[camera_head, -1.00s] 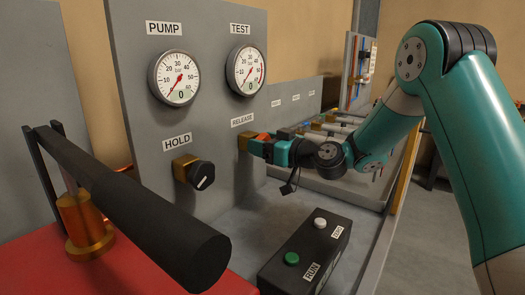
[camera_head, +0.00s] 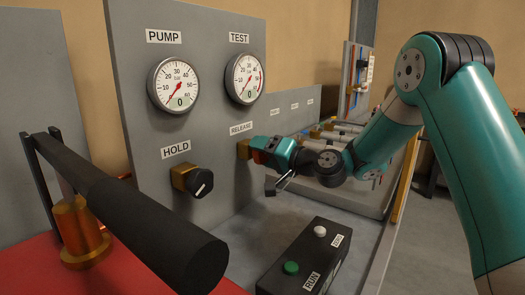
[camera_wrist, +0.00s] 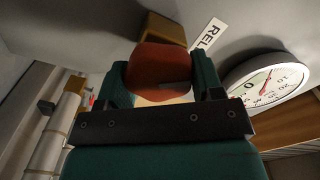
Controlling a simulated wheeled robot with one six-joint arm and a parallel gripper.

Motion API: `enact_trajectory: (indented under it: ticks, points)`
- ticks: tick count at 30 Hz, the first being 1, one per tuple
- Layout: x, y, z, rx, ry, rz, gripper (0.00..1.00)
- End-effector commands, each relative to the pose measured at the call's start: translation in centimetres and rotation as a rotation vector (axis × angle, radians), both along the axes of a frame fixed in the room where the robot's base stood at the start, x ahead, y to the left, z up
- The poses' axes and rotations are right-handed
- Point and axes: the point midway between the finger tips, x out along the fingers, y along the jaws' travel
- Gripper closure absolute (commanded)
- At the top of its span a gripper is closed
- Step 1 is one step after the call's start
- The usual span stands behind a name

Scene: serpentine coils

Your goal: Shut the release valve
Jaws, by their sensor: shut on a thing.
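The release valve has a brass body (camera_head: 243,149) on the grey panel under the RELEASE label (camera_head: 241,128). Its orange-red knob (camera_wrist: 160,70) sits between the two fingers of my gripper (camera_wrist: 163,78) in the wrist view. In the head view my gripper (camera_head: 262,150) is at the valve, shut on the knob, and covers most of it. The brass body also shows in the wrist view (camera_wrist: 164,30), just beyond the knob. The knob's marking and turn angle cannot be read.
The HOLD valve (camera_head: 192,180) is left of my gripper. The PUMP gauge (camera_head: 173,85) and TEST gauge (camera_head: 244,79) read about 0. A black pump handle (camera_head: 130,215) juts out at front left. A RUN button box (camera_head: 305,256) stands below my gripper.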

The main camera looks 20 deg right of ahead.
Motion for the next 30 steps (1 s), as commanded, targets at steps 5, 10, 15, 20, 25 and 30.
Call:
enact_trajectory:
  ticks: [5,10,15,20,25,30]
  points:
    - [-0.09,0.01,-0.23,0.136,0.109,0.001,0.63]
    - [-0.07,-0.02,-0.25,0.258,0.196,0.001,0.63]
    - [-0.07,-0.04,-0.35,0.36,0.271,0.001,0.63]
    - [-0.08,-0.03,-0.44,0.432,0.324,0.001,0.63]
    - [-0.08,-0.03,-0.56,0.48,0.36,0.0,0.63]
    - [-0.08,-0.03,-0.61,0.505,0.377,0.0,0.63]
